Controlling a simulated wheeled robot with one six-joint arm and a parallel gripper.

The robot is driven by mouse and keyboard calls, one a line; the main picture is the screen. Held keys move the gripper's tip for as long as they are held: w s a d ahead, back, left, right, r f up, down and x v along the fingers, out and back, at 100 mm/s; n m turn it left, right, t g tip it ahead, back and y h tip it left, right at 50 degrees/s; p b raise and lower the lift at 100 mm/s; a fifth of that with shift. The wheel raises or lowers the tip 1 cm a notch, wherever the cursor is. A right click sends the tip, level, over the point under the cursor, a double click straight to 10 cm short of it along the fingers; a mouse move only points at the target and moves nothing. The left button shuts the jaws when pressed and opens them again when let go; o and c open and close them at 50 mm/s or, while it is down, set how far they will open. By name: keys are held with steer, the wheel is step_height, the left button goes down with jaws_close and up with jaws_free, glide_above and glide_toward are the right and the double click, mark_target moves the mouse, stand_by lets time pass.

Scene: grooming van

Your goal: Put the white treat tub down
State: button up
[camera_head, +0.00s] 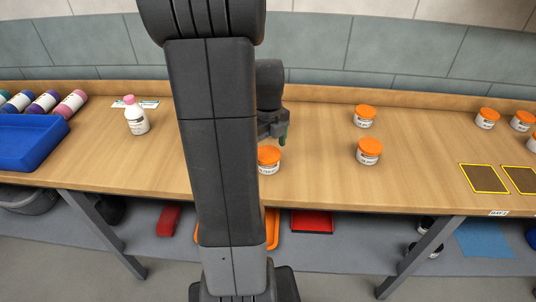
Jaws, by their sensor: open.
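A white treat tub with an orange lid (269,160) stands upright on the wooden counter, just below my gripper (276,138). My arm hides its left side. My gripper is open and is seen partly behind my arm, so I cannot tell whether its fingers clear the lid. Similar white tubs with orange lids stand to the right: one nearer the front (369,152), one farther back (364,116), and several at the far right, one of them here (487,118).
A white bottle with a pink cap (136,116) stands left of my arm. A blue tray (30,142) and several lying bottles (70,104) are at the far left. Yellow-edged dark squares (484,178) mark the right counter. The counter between the middle tubs and the squares is clear.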

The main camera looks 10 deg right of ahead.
mark_target(268, 153)
step_height(268, 153, up, 8)
steer(key=shift+f, duration=0.2)
stand_by(0.3)
step_height(268, 153, down, 12)
steer(key=shift+r, duration=0.1)
steer(key=shift+w+r, duration=0.15)
steer(key=shift+r, duration=1.1)
